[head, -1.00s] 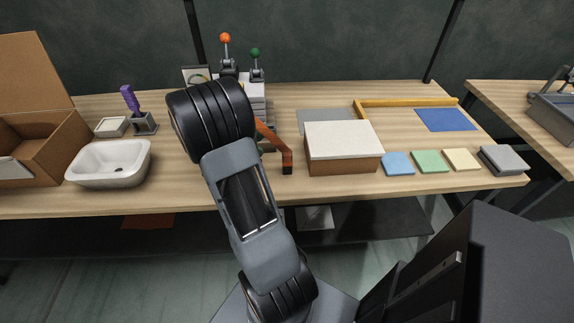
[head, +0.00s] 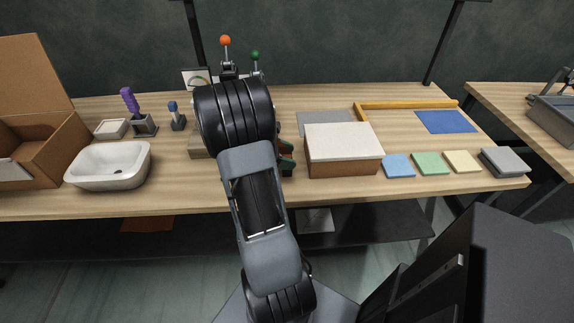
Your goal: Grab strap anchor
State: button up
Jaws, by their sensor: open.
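The upper part of my arm covers the middle of the table in the head view. Part of my gripper (head: 287,157) shows at the right edge of the arm, just left of the white-topped brown box. It is open, with dark fingers and green patches. A little orange-red shows beside the fingers; I cannot tell whether it belongs to the orange-brown strap. The strap and its dark end, seen earlier at this spot, are otherwise hidden behind my arm. I cannot tell whether the fingers touch the strap anchor.
The white-topped brown box (head: 343,154) stands close on the right. Beyond it lie colored pads, including a blue one (head: 398,165), and a yellow bar (head: 405,103). Levers with orange (head: 225,41) and green knobs rise behind my arm. A white basin (head: 108,165) and an open carton (head: 45,150) stand left.

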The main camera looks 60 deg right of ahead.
jog(key=shift+c, duration=0.3)
jog(key=c, duration=1)
